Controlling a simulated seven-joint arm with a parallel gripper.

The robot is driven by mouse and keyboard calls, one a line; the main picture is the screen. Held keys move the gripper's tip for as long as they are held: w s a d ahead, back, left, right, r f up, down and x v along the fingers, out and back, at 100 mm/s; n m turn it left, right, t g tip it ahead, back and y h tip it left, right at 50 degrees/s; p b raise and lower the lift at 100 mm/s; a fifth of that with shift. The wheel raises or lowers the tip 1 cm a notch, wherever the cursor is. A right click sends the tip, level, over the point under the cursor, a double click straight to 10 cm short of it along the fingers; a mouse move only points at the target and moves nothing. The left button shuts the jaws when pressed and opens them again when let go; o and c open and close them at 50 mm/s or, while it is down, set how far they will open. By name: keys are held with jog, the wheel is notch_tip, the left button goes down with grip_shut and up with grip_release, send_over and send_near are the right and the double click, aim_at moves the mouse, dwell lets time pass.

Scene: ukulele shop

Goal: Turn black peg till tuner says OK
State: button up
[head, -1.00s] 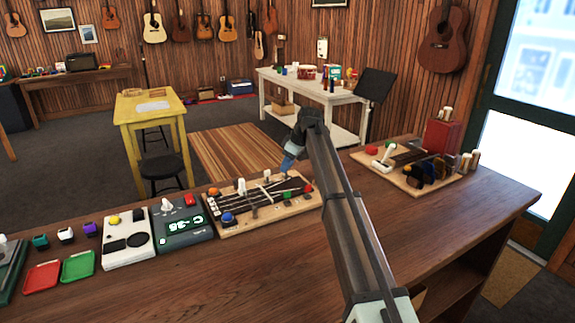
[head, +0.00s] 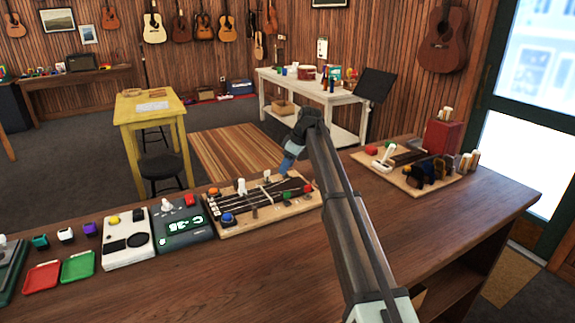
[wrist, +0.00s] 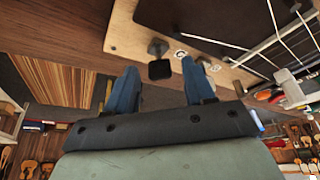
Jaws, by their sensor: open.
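The black peg (wrist: 158,68) stands on the tan board's edge in the wrist view, between the blue fingers of my gripper (wrist: 159,63). The fingers are open, with a gap showing on each side of the peg. In the head view my gripper (head: 287,166) points down at the far edge of the stringed board (head: 240,233); the arm and fingers hide the black peg there. The tuner (head: 183,241) is the dark box left of that board. Its green screen text looks like C and about -35, too small to read surely.
The board carries a white lever (head: 242,187) and coloured knobs close by. Left on the counter are a white device (head: 126,255) and red and green trays. A second board (head: 400,180) lies right. The front counter is clear.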

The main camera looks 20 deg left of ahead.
jog(key=shift+r, duration=0.1)
jog(key=v, duration=1.3)
jog(key=shift+r, duration=0.3)
jog(key=shift+d, duration=0.1)
